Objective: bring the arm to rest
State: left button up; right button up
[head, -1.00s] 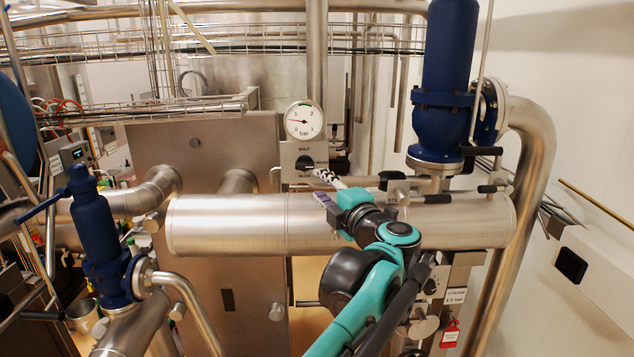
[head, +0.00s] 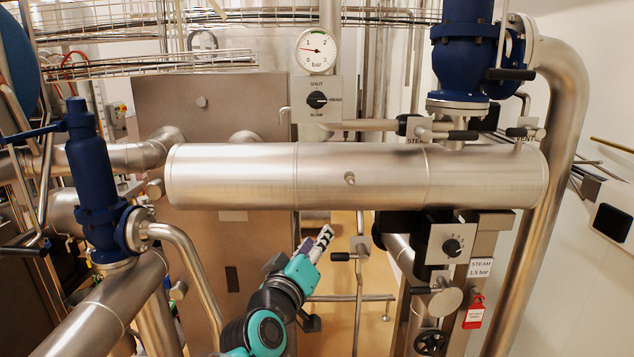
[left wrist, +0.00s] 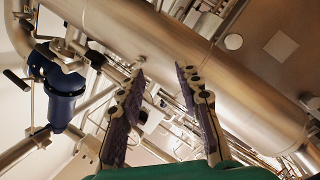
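My left gripper (head: 322,242) is in the head view, below the large horizontal steel pipe (head: 350,177) and apart from it. The teal and black arm comes up to it from the bottom. In the left wrist view the two dark fingers (left wrist: 160,80) stand well apart, with nothing held between them. The steel pipe (left wrist: 180,65) crosses behind the fingers there. My right gripper is not in view.
A pressure gauge (head: 318,51) and a selector panel with a black knob (head: 317,99) stand above the pipe. A blue valve (head: 93,185) is at left, another (head: 465,60) at upper right. A steam control panel (head: 451,244) and red tag (head: 474,312) are right of the gripper.

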pick_arm(q)
jog(key=s+a+f+m+g+y+b, duration=0.1)
jog(key=s+a+f, duration=0.5)
jog(key=f, duration=0.9)
jog(key=s+a+f+m+g+y+b, duration=0.2)
jog(key=s+a+f+g+b, duration=0.3)
jog(key=f, duration=1.1)
jog(key=s+a+f+m+g+y+b, duration=0.1)
jog(key=s+a+f+g+b, duration=0.3)
jog(key=f, duration=1.2)
jog(key=s+a+y+b, duration=0.1)
jog(key=s+a+b, duration=0.1)
jog(key=s+b, duration=0.2)
jog(key=shift+s+a+f+m+y, duration=0.2)
jog(key=shift+s+a+m+y, duration=0.15)
jog(key=shift+s, duration=0.9)
